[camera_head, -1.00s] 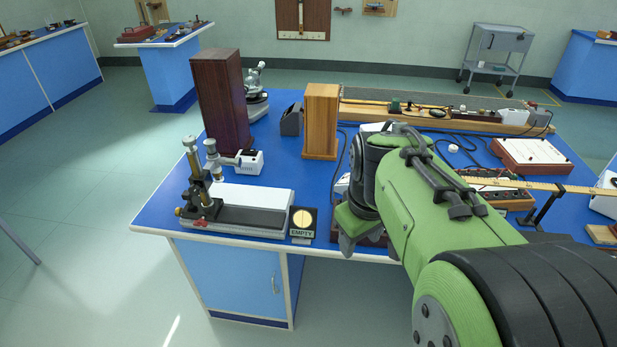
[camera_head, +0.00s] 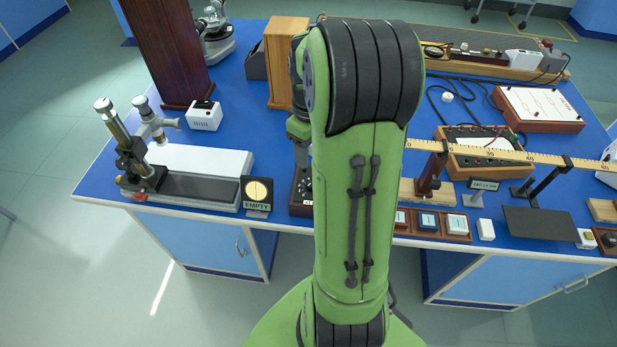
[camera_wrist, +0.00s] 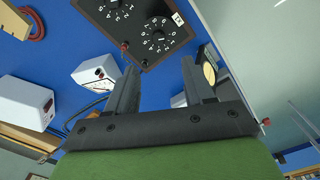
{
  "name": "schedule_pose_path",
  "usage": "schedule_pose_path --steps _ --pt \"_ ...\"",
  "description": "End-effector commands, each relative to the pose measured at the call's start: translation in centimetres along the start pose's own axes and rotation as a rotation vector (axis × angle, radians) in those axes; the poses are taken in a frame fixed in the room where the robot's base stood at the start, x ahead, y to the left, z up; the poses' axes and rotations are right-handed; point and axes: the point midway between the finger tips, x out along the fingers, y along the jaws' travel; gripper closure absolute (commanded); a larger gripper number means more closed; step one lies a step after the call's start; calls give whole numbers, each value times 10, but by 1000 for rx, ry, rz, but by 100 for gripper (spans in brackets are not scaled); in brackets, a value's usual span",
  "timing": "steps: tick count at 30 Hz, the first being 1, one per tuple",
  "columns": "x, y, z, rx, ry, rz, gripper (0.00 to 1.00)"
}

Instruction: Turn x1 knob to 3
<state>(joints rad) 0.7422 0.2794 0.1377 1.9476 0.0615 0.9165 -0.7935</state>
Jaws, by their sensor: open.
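A black dial box in a brown wooden frame (camera_head: 301,192) stands at the front edge of the blue bench, mostly hidden behind my arm in the head view. In the wrist view two of its round black knobs with white number rings show at the top. I cannot tell either setting. My gripper (camera_wrist: 160,70) is open and empty, its fingertips apart from the knobs. In the head view its fingers are hidden.
A travelling microscope (camera_head: 135,150) and an EMPTY sign (camera_head: 257,194) stand left of the box. A wooden block (camera_head: 285,60) stands behind it. White instruments (camera_wrist: 98,72) and cables lie nearby.

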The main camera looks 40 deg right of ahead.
Motion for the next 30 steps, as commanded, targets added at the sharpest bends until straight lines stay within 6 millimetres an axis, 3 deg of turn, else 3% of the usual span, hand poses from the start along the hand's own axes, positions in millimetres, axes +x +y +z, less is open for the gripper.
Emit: schedule_pose_path --steps 1,3,12,16,24,30 --pt "18 -1 1 1 -4 -5 47" --pt "37 0 1 2 -4 -4 47" --pt "104 0 1 2 -3 -3 47" --pt "116 0 0 2 -1 -1 47" --pt "117 0 0 2 0 1 47" --pt "117 0 0 2 0 1 77"
